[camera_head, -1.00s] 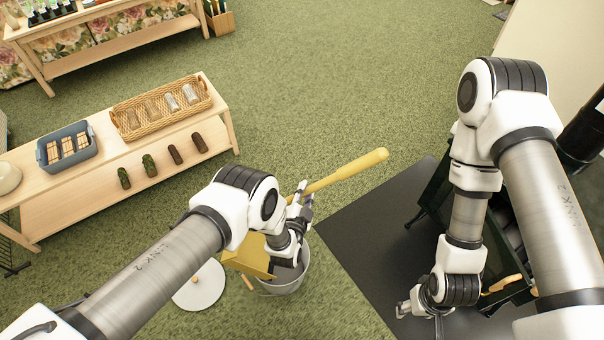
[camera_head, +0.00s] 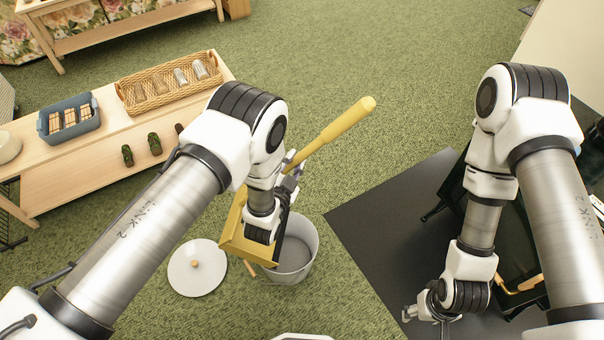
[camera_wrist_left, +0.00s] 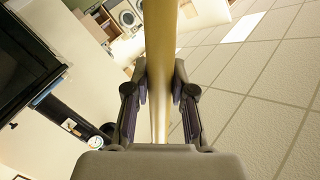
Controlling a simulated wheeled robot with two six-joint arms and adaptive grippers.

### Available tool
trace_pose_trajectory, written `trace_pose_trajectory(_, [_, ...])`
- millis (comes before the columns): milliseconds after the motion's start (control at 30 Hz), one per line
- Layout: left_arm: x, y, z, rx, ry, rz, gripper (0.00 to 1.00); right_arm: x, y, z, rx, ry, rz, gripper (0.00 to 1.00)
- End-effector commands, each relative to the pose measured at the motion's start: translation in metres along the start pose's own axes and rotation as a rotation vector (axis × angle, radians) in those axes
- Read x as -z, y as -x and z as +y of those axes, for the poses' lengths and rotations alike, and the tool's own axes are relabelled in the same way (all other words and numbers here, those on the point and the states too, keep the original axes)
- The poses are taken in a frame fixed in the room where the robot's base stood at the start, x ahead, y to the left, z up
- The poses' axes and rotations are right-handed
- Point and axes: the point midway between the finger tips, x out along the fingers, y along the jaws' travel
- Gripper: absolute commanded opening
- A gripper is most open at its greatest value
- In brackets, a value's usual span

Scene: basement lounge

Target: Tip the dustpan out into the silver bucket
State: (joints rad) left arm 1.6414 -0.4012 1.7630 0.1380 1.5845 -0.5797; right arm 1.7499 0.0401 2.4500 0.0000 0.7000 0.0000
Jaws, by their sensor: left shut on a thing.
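The yellow dustpan (camera_head: 236,226) is held tilted above the left side of the silver bucket (camera_head: 308,258). Its long handle points up and to the right. My left gripper (camera_head: 291,180) is shut on the handle, which also runs between the fingers in the left wrist view (camera_wrist_left: 160,70). My left wrist hides part of the pan, and I cannot see what it holds. The bucket stands upright on the green carpet, and the part of its inside I see is plain grey. My right gripper (camera_head: 424,312) hangs over the dark mat, apart from both; its jaws are unclear.
A round white lid (camera_head: 190,275) with a knob lies on the carpet left of the bucket. A wooden bench (camera_head: 75,175) with a wicker basket (camera_head: 150,105) and blue bin (camera_head: 85,128) stands at left. A dark mat (camera_head: 370,225) lies to the right. Carpet beyond the bucket is clear.

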Motion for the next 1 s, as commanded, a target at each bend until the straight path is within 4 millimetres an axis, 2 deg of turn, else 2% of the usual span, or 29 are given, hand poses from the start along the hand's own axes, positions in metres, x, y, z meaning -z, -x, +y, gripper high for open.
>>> trace_pose_trajectory(33, [-0.008, -0.001, 0.001, 0.002, 0.001, 0.004, 0.00, 0.000, -0.018, 0.000, 0.000, 0.000, 0.000, 0.56])
trace_pose_trajectory(100, [-0.010, -0.001, -0.003, 0.002, 0.011, 0.006, 0.00, 0.000, -0.029, 0.000, 0.000, 0.000, 0.000, 0.56])
trace_pose_trajectory(800, [-0.029, 0.007, -0.032, 0.004, 0.085, 0.018, 0.00, 0.000, -0.134, 0.001, 0.000, 0.000, 0.000, 0.56])
trace_pose_trajectory(1000, [-0.040, 0.012, -0.053, 0.007, 0.135, 0.024, 0.00, 0.000, -0.137, 0.001, 0.000, 0.000, 0.001, 0.56])
